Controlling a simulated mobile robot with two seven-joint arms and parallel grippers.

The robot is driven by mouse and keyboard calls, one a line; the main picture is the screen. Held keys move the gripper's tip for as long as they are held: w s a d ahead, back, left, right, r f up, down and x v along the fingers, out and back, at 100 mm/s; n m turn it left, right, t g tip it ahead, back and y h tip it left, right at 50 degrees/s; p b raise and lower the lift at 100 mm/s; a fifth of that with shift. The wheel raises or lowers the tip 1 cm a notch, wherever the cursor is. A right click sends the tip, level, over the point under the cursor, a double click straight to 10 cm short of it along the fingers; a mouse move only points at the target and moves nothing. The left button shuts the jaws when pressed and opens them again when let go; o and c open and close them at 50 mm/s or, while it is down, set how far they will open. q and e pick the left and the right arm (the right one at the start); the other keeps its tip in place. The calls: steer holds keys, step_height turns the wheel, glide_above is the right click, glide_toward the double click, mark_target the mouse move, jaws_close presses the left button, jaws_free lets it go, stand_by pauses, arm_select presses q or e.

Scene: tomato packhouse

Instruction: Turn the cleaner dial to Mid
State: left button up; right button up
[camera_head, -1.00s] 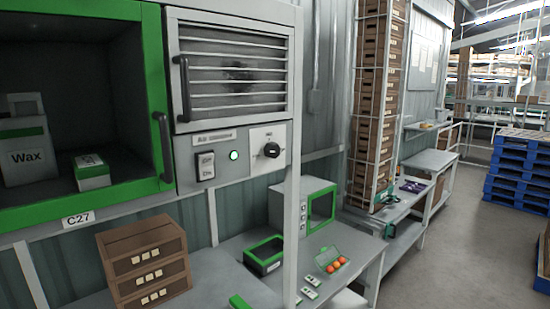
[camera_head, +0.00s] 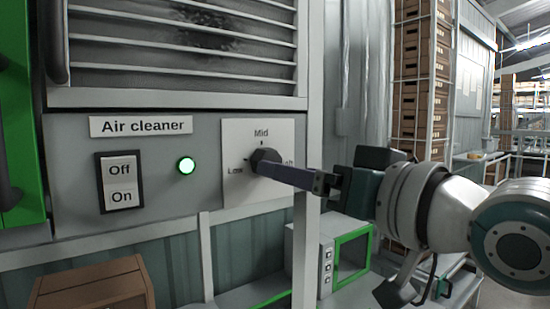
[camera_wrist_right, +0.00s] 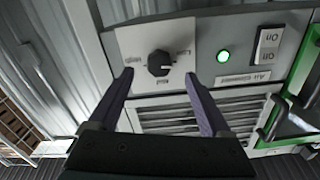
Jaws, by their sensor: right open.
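The cleaner dial (camera_head: 264,160) is a dark knob on a white plate marked Low, Mid and High, right of the Air cleaner label. It also shows in the wrist view (camera_wrist_right: 160,63), where the plate is upside down. Its pointer seems turned toward Low, not up at Mid. My right gripper (camera_head: 286,174) reaches in from the right, fingers at the dial and partly covering the High mark. In the wrist view its open fingers (camera_wrist_right: 159,76) stand on either side of the dial, with gaps visible; contact is not seen. My left gripper is not in view.
The Off/On switch (camera_head: 120,182) and a lit green lamp (camera_head: 186,166) are left of the dial. The slatted grille (camera_head: 180,50) is above. A brown drawer box (camera_head: 95,288) and a green-doored box (camera_head: 325,258) stand below.

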mark_target(269, 154)
steer(key=shift+p+x, duration=0.65)
steer(key=shift+x, duration=2.15)
steer(key=shift+c, duration=0.2)
jaws_close()
